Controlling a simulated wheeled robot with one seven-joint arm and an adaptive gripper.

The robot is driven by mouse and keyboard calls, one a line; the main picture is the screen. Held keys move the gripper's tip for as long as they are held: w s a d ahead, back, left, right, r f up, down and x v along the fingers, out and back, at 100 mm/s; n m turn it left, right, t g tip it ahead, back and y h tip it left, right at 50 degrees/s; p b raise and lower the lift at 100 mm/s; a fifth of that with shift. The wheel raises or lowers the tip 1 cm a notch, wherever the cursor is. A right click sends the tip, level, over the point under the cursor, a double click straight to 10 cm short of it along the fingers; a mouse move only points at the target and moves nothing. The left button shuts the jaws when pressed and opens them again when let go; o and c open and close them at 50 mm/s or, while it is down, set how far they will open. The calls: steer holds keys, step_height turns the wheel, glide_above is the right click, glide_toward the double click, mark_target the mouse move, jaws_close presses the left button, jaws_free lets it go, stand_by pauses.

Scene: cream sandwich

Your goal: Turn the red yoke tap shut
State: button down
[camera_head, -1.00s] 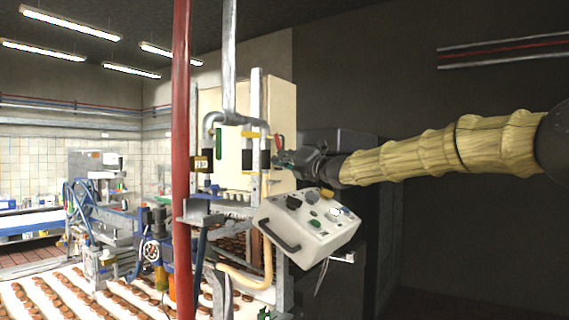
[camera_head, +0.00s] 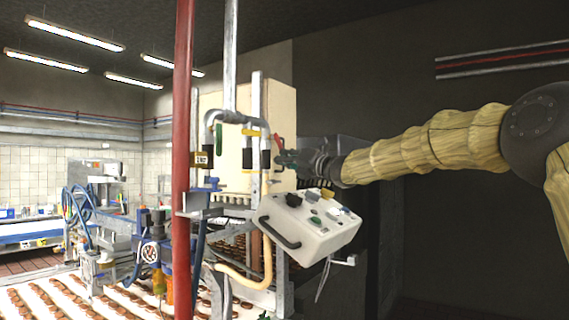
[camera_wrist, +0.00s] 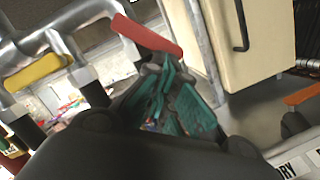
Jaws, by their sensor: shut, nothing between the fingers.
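The red tap handle (camera_head: 278,142) sits at the right end of the grey pipe yoke. It also shows in the wrist view (camera_wrist: 147,36), slanting down to the right at the end of a silver pipe. My gripper (camera_head: 284,158) is just below and right of the red handle in the head view. In the wrist view my gripper's teal-padded fingers (camera_wrist: 180,98) are closed and empty, beside the handle's lower end. I cannot tell if they touch it. The tap's pivot is partly hidden.
A yellow handle (camera_head: 251,132) and a green handle (camera_head: 219,138) are on the same pipework (camera_head: 232,119). A tilted control box (camera_head: 310,226) stands below my gripper. A cream cabinet (camera_head: 275,104) is behind. A red post (camera_head: 183,160) stands left. Open floor lies right.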

steer(key=shift+w+d+r+n+g+y+b, duration=0.15)
steer(key=shift+w+d+n+y+b, duration=0.1)
steer(key=shift+n+b, duration=0.7)
steer(key=shift+w+d+n+g+y+b, duration=0.15)
steer(key=shift+w+n+b, duration=0.15)
steer(key=shift+n+b, duration=0.65)
steer(key=shift+w+d+r+n+g+y+b, duration=0.1)
steer(key=shift+w+d+n+y+b, duration=0.3)
steer(key=shift+b, duration=1)
steer(key=shift+w+d+r+n+g+y+b, duration=0.15)
steer(key=shift+w+r+n+g+b, duration=0.1)
steer(key=shift+n+b, duration=0.5)
steer(key=shift+w+d+r+n+g+y+b, duration=0.2)
steer(key=shift+n+b, duration=0.25)
steer(key=shift+n, duration=0.6)
steer(key=shift+w+d+r+n+g+y+b, duration=0.15)
steer(key=shift+r+n+b, duration=0.15)
steer(key=shift+n+b, duration=0.45)
stand_by(1.6)
